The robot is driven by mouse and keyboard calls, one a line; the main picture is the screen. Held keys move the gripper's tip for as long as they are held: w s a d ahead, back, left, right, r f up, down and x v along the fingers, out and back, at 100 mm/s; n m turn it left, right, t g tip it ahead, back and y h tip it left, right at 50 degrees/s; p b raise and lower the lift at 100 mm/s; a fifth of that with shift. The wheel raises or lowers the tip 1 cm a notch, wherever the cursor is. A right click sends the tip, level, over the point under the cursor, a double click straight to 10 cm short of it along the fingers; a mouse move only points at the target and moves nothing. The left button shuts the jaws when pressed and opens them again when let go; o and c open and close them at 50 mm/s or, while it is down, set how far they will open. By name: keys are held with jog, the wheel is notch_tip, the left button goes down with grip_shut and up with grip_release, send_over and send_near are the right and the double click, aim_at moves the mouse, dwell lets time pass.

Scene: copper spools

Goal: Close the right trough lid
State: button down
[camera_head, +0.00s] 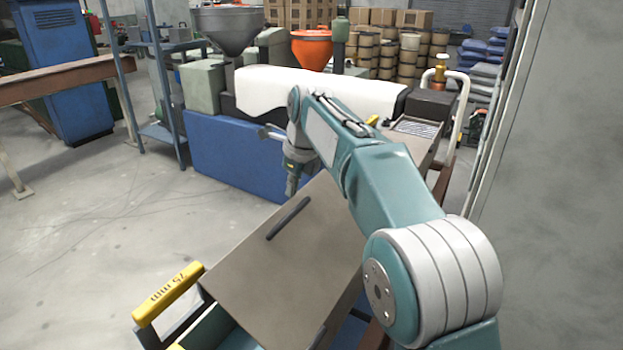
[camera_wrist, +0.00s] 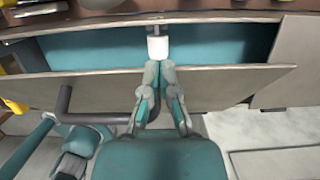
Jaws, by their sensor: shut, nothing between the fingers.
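A flat grey-brown trough lid (camera_head: 275,250) with a black bar handle (camera_head: 290,218) lies below my arm in the head view. In the wrist view, a tilted lid panel (camera_wrist: 230,82) crosses the picture, with a dark bar handle (camera_wrist: 66,100) at its left. A long gap behind that panel shows the teal trough inside (camera_wrist: 215,48). My gripper (camera_head: 291,192) points down by the lid's far edge. In the wrist view its fingers (camera_wrist: 157,68) are together and empty, over the panel's upper edge. Whether they touch it is unclear.
A yellow handle marked 75 mm (camera_head: 168,293) stands at the lid's near left. A blue machine base (camera_head: 235,160) and a white cover (camera_head: 310,92) are behind my gripper. A grey wall (camera_head: 555,180) closes the right side. Floor (camera_head: 80,230) is clear at left.

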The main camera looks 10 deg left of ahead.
jog(key=w+a+x, duration=0.1)
jog(key=x, duration=1.1)
jog(key=shift+a, duration=0.2)
jog(key=shift+a+f, duration=0.15)
